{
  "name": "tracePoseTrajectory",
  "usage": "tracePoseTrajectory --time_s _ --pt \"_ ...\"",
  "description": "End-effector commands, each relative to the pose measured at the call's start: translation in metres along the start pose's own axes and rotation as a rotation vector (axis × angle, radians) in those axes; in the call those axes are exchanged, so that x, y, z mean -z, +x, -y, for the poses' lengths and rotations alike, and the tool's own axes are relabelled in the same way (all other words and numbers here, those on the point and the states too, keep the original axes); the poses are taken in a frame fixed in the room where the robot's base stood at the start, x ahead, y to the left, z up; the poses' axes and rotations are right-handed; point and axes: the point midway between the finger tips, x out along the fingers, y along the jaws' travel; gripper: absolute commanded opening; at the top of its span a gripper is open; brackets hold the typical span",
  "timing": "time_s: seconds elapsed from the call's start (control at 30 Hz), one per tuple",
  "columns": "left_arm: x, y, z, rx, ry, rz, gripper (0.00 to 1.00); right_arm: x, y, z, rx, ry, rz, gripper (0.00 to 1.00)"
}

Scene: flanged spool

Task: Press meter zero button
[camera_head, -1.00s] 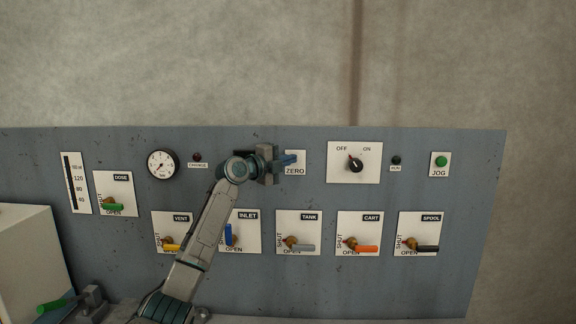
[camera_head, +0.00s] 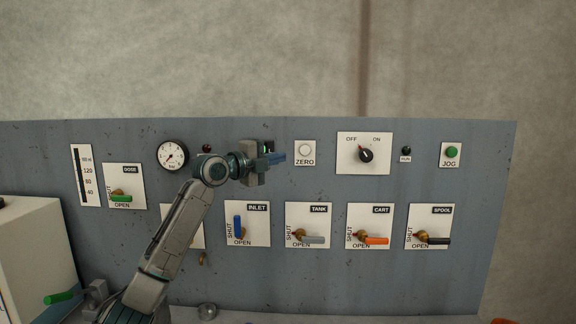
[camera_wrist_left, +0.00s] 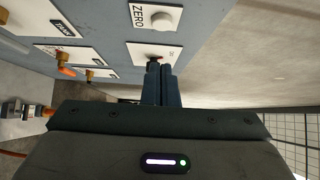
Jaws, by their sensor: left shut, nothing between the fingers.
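The zero button (camera_head: 305,149) is a pale round button on a white plate lettered ZERO, on the grey-blue panel in the head view. It also shows at the top of the left wrist view (camera_wrist_left: 163,20). My left gripper (camera_head: 283,158) has its blue fingers together and empty, just left of the ZERO plate and apart from the button in the head view. Its fingertips also show in the left wrist view (camera_wrist_left: 158,68). A dark meter display with a green glow (camera_head: 267,148) is partly hidden behind the gripper. My right gripper is in neither view.
An OFF/ON selector knob (camera_head: 366,155) is right of the button, with a green JOG button (camera_head: 452,152) beyond. A round gauge (camera_head: 172,155) is to the left. Valve levers, including the blue INLET lever (camera_head: 238,227) and orange CART lever (camera_head: 376,240), line the row below.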

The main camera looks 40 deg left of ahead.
Motion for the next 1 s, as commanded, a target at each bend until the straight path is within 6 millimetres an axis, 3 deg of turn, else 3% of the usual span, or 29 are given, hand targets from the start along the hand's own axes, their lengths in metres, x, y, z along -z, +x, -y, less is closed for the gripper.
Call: tracePoseTrajectory --time_s 0.23,0.5,0.83,0.93,1.0 --pt "0.0 -0.017 0.001 0.001 0.002 0.0 0.0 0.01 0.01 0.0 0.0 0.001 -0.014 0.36" --pt "0.0 -0.018 0.002 0.001 0.001 0.0 0.0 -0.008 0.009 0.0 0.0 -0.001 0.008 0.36" --pt "0.001 -0.018 0.001 0.0 0.0 -0.001 0.0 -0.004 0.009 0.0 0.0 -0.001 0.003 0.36" --pt "0.006 -0.014 -0.013 -0.023 -0.016 -0.005 0.0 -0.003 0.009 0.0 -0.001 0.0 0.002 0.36" --pt "0.017 -0.007 -0.038 -0.061 -0.045 -0.01 0.0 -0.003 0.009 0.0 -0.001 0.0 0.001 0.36"
